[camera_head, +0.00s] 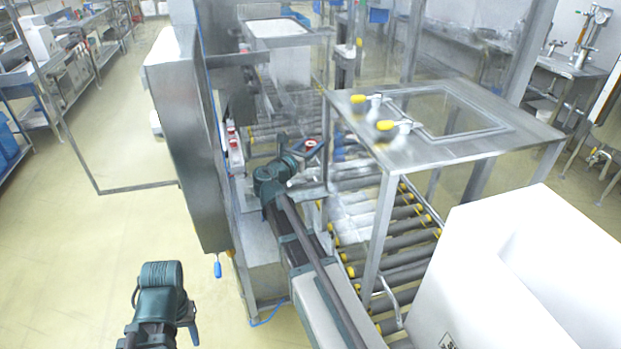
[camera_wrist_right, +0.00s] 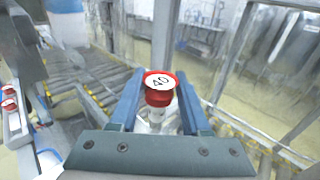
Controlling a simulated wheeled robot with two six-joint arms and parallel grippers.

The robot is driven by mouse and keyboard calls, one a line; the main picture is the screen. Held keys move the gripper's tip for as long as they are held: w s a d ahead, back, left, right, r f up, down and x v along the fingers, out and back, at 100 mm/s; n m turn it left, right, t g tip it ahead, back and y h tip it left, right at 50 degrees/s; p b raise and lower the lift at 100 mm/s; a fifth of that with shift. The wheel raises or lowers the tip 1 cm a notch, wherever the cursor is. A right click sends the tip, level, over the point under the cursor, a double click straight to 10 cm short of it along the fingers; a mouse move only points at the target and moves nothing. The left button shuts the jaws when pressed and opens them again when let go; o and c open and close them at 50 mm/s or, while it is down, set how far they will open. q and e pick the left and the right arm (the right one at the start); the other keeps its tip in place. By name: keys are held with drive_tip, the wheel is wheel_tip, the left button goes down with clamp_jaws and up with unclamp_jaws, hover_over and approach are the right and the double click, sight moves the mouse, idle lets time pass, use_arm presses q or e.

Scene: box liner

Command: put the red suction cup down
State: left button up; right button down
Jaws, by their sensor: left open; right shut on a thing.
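The red suction cup (camera_wrist_right: 158,98) has a white top marked "40" and a pale lower part. It sits between the two blue fingers of my right gripper (camera_wrist_right: 158,112), which is shut on it. In the head view the cup (camera_head: 311,143) shows small at the end of my right gripper (camera_head: 308,152), above the roller conveyor's left side. More red cups (camera_head: 232,133) stand on a narrow ledge to its left; they also show at the left edge of the right wrist view (camera_wrist_right: 9,98). My left gripper (camera_head: 165,325) is low at the left, open and empty, its fingertips partly hidden.
A roller conveyor (camera_head: 408,246) runs beneath a steel-framed cover (camera_head: 470,150) with yellow-tipped clamps. A tall steel cabinet (camera_head: 188,140) stands left of the ledge. A large white box (camera_head: 470,250) fills the lower right. The floor at the left is clear.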

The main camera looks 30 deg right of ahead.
drive_tip(key=shift+f+b, duration=4.25)
drive_tip(key=shift+f, duration=0.35)
drive_tip(key=shift+f+b, duration=0.4)
drive_tip(key=shift+f, duration=0.05)
drive_tip(key=shift+c, duration=1.8)
unclamp_jaws()
drive_tip(key=shift+r, duration=0.1)
drive_tip(key=shift+r+p, duration=0.5)
drive_tip(key=shift+p, duration=0.05)
drive_tip(key=v, duration=0.7)
drive_tip(key=shift+s+a+f, duration=0.1)
drive_tip(key=shift+a+f, duration=0.05)
drive_tip(key=shift+a, duration=0.15)
